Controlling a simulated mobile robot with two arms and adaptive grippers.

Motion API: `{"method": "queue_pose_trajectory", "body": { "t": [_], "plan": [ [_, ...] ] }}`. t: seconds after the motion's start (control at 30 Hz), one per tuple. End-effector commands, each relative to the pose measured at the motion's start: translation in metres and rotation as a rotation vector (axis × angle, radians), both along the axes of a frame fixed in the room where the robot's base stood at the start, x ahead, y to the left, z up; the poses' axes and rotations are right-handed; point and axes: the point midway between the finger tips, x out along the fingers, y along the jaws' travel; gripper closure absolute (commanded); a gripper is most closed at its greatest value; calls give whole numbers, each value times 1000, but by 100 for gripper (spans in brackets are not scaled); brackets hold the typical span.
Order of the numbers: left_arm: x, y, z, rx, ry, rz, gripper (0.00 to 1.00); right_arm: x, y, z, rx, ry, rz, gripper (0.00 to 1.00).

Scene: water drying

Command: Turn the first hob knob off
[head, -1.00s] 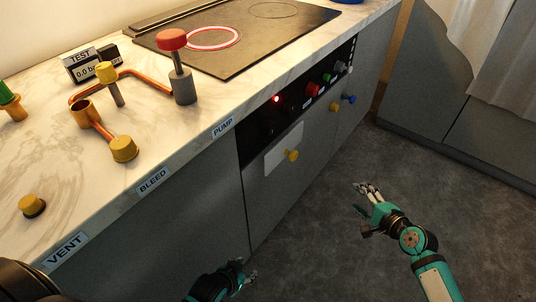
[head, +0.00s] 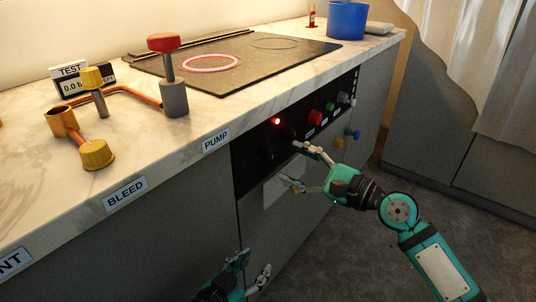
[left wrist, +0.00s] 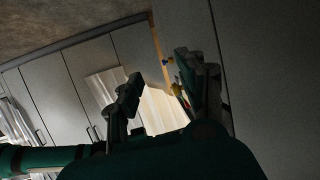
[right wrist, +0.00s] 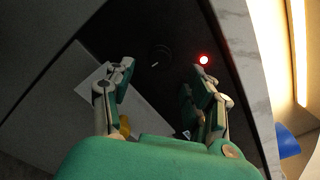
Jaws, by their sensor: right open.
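The black control panel (head: 250,162) on the cabinet front carries a dark knob (head: 267,150), below left of a lit red lamp (head: 276,121). In the right wrist view the round black knob (right wrist: 160,55) has a short white mark and lies ahead, between the fingertip directions. My right gripper (head: 290,163) is open and empty in front of the panel, apart from the knob. Its fingers also show in the right wrist view (right wrist: 162,70). One hob ring (head: 211,63) glows red. My left gripper (head: 254,263) is open and empty, low by the cabinet.
Red (head: 314,116) and green (head: 330,106) knobs sit farther along the panel. Below are yellow (head: 338,142) and blue (head: 353,134) knobs. A white plate (head: 283,190) lies under the panel. The counter holds copper pipework (head: 130,90) and a blue pot (head: 347,20).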

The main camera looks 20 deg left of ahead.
Motion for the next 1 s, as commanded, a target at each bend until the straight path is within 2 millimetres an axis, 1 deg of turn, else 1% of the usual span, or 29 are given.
{"method": "queue_pose_trajectory", "body": {
  "t": [0.03,0.1,0.23,0.33,0.4,0.53,0.83,1.0],
  "plan": [
    [5,-2,6,-12,-49,-3,60,4,12,-1,2,-1,3,45],
    [9,-5,17,-28,-114,-7,60,9,27,-1,0,-3,2,45],
    [16,-11,40,-60,-243,-16,60,17,50,-2,0,-1,1,45],
    [18,-13,54,-80,-322,-21,60,22,61,-2,1,0,1,45],
    [19,-15,62,-91,-364,-24,60,25,67,-1,1,0,-1,45],
    [19,-16,71,-102,-408,-26,60,27,73,-1,-1,0,-1,45],
    [19,-16,74,-105,-420,-27,60,27,74,-1,-1,-1,-1,45],
    [20,-16,74,-105,-420,-26,60,27,74,-1,-1,-1,-1,67]
  ]
}}
